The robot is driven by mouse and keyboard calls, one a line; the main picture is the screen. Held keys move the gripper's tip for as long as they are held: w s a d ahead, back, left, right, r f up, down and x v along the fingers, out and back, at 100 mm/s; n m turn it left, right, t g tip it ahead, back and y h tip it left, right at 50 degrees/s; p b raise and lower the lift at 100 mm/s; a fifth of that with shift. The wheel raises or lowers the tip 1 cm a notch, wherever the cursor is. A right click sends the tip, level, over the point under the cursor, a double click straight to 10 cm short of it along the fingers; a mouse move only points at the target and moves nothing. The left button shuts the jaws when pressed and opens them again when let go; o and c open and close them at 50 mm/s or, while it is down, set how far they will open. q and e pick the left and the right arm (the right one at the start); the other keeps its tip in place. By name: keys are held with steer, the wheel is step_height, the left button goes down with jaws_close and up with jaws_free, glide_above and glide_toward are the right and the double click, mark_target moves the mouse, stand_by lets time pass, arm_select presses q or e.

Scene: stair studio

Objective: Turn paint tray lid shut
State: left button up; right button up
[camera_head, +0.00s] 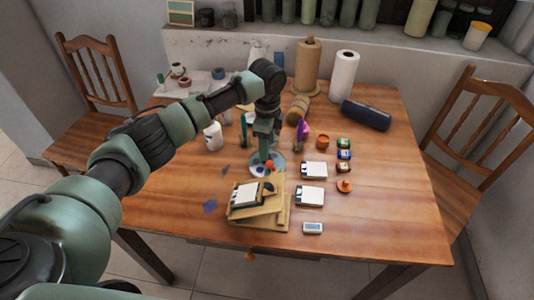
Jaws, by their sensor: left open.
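My left arm reaches in from the left, and its gripper (264,149) points down over the middle of the table. It is open; I see nothing held in it. Just below it lies a pale blue round dish (279,158) with dark and orange-red spots, partly hidden by the gripper. In front of it, a light wooden tray-like stack (268,213) sits at a slant, with a white block with dark edges (245,194) on top. I cannot tell for certain which piece is the paint tray lid or how far open it is. My right gripper is not in view.
Two white blocks (313,170) (309,196), small jars (344,154) and an orange pot (323,142) stand right of the gripper. The table's (393,205) right front is clear. Chairs (484,125) flank it.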

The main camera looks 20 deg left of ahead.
arm_select(q)
step_height(320, 180, down, 4)
steer(key=shift+w+f, duration=0.1)
steer(key=shift+f, duration=0.15)
jaws_close()
steer(key=shift+r, duration=0.1)
